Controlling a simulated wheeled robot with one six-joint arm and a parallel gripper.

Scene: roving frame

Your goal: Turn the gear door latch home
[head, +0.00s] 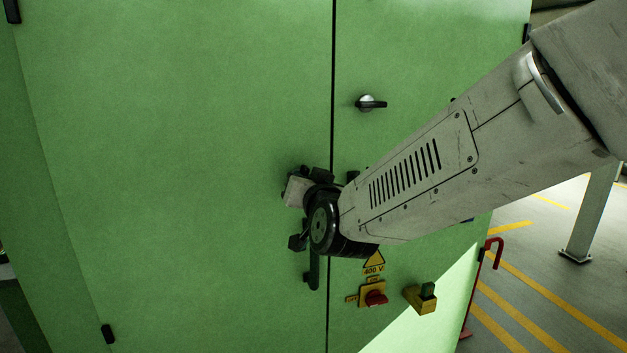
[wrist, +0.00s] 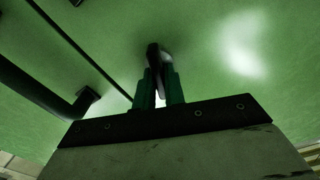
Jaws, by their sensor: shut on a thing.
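The gear door latch (wrist: 153,55) shows in the wrist view as a small dark lever on the green door. My gripper (wrist: 158,82) is shut on it, with one green finger on each side. Its exact angle is hard to tell in the shadow. In the head view my wrist and forearm cover most of this spot, close to the seam between the two doors, and the gripped latch cannot be made out clearly there.
The green cabinet (head: 180,120) fills most of the head view. A dark turn knob (head: 371,103) sits higher on the right door. A black bar handle (head: 313,272), a red switch (head: 375,298) and a yellow box (head: 420,298) are below my wrist. Striped floor lies right.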

